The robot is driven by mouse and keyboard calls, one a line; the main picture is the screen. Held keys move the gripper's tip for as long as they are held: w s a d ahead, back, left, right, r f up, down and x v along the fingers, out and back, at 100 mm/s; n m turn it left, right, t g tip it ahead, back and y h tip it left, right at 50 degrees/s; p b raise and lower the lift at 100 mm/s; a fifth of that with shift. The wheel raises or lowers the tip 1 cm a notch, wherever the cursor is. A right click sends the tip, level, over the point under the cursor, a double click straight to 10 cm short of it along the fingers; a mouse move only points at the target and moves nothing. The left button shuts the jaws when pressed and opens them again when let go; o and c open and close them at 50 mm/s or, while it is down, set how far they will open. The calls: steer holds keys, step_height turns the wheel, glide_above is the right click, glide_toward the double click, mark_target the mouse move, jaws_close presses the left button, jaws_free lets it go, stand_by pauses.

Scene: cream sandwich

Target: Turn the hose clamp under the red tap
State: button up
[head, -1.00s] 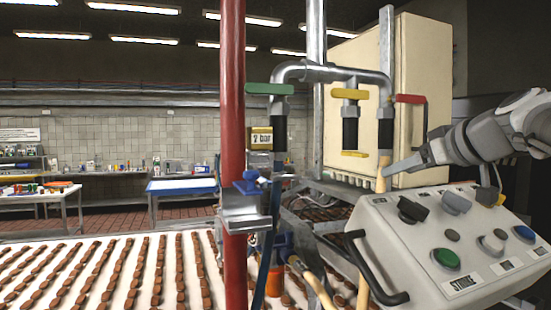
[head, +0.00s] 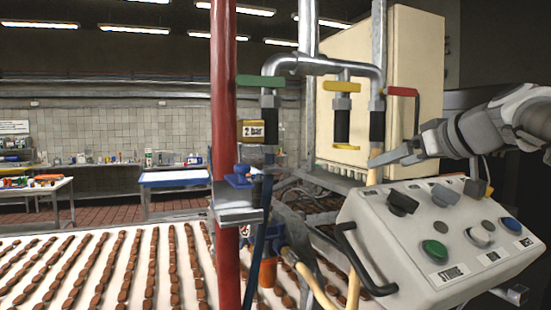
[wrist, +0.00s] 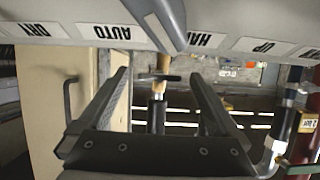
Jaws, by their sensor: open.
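The red tap handle (head: 403,92) is at the right end of the overhead metal pipe in the head view. Below it a black sleeve (head: 377,126) leads down to a cream hose (head: 354,285). The wrist view is upside down. In it, a dark flat clamp (wrist: 157,78) sits around the cream hose end beside the black sleeve (wrist: 157,112). My gripper (wrist: 162,78) is open, with one finger on each side of the clamp, and no contact shows.
The control box (head: 440,235) with knobs and a black handle stands just below my gripper; its edge fills the top of the wrist view. A green tap (head: 260,82) and yellow tap (head: 342,87) are to the left. A cream cabinet (head: 350,60) stands behind.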

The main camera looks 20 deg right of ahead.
steer(key=shift+s, duration=0.1)
steer(key=b+v, duration=0.1)
steer(key=v, duration=1.6)
steer(key=shift+r, duration=0.2)
steer(key=shift+s, duration=0.1)
